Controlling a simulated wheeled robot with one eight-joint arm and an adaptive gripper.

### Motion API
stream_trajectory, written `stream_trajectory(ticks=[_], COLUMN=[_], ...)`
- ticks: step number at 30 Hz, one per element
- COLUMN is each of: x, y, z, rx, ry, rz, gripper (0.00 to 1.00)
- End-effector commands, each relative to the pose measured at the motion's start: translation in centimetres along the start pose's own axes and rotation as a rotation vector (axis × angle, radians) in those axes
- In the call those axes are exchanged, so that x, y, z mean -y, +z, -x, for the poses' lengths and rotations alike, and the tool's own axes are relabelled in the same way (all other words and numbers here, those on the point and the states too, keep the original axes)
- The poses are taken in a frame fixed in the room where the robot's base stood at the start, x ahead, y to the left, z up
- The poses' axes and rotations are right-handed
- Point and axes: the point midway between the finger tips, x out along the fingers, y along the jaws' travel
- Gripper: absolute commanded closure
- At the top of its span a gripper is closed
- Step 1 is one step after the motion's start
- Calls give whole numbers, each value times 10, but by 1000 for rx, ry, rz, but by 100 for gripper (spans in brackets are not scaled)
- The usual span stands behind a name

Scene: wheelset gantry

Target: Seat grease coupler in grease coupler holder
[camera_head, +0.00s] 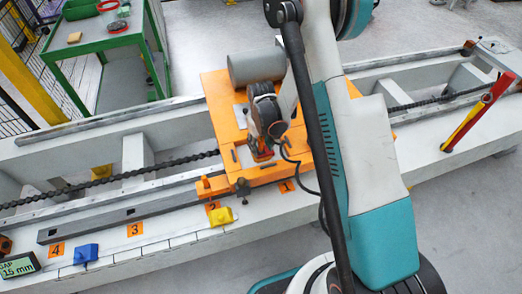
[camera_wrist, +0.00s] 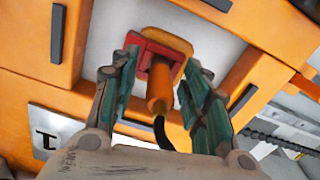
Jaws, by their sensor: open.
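In the wrist view, an orange cylinder with a black hose at its lower end, which looks like the grease coupler (camera_wrist: 160,88), sits at a red bracket, which looks like the holder (camera_wrist: 142,46). Whether it is fully seated I cannot tell. My gripper (camera_wrist: 162,70) is open, its green fingers on either side of the coupler with gaps visible. In the head view my gripper (camera_head: 266,118) is over the orange carriage, just above the small red and orange coupler (camera_head: 262,151). The arm and gripper hide part of this area.
The orange carriage (camera_head: 222,108) rides on a long grey gantry beam (camera_head: 170,165). A grey cylinder (camera_head: 256,66) lies behind the gripper. Blue (camera_head: 86,253) and yellow (camera_head: 221,216) blocks stand along the front edge. A green table (camera_head: 98,42) is at the back left.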

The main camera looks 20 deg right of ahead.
Motion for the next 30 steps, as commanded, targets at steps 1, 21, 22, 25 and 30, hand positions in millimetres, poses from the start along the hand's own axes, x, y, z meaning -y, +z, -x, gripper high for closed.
stream_trajectory(ticks=[1,21,22,25,30], x=[0,0,0,0,0], y=[0,0,0,0,0], z=[1,4,6,14,42], rx=[0,0,0,0,0], ry=[0,0,0,0,0], rz=[0,0,0,0,0], gripper=[57,100,100,100,100])
